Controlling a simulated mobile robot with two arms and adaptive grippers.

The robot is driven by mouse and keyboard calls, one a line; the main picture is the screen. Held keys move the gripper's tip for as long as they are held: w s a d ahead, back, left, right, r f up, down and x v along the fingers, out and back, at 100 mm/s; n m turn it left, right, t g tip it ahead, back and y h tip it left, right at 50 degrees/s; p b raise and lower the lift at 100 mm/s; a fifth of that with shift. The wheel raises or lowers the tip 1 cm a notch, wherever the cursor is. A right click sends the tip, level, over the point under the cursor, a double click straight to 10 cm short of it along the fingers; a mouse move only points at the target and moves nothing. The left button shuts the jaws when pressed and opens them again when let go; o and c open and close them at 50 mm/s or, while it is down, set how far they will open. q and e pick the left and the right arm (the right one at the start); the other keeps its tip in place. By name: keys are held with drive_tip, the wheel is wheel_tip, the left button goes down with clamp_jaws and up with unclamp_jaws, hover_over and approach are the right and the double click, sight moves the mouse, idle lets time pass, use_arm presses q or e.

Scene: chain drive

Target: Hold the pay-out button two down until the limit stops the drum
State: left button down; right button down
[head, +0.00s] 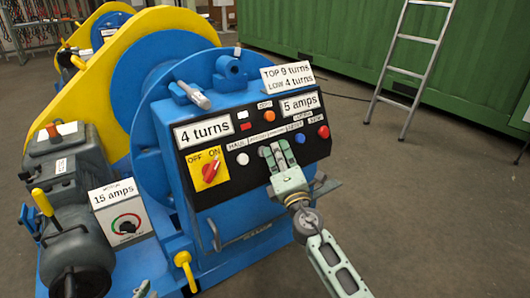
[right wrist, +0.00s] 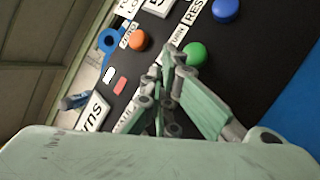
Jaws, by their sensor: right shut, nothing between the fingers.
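The control panel (head: 230,178) on the blue winch has a row of small-labelled buttons. A white button (head: 243,158), a blue button (head: 300,138) and a red button (head: 323,132) show. My right gripper (head: 271,151) is shut and empty, its tips at the middle of the row, covering part of it. In the right wrist view the tips (right wrist: 170,52) are beside a green button (right wrist: 195,53); I cannot tell whether they touch anything. Pay-out button two cannot be made out. The drum (head: 160,75) is behind. The turns display (head: 204,132) reads 4 turns. My left gripper is not in view.
A plate (head: 287,77) reads TOP 9 turns, LOW 4 turns; another (head: 299,105) reads 5 amps. The red knob (head: 210,170) points towards ON. An orange lamp (head: 268,116) is above the row.

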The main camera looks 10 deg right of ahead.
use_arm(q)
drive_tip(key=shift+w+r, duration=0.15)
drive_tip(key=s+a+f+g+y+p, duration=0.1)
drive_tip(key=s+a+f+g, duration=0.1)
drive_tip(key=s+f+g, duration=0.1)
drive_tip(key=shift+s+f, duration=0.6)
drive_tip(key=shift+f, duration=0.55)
use_arm(e)
drive_tip(key=shift+s+d+r, duration=0.15)
drive_tip(key=shift+s+r, duration=0.05)
drive_tip(key=shift+s, duration=0.2)
drive_tip(key=shift+s+d+r, duration=0.15)
drive_tip(key=shift+s+r, duration=0.05)
drive_tip(key=shift+s, duration=0.2)
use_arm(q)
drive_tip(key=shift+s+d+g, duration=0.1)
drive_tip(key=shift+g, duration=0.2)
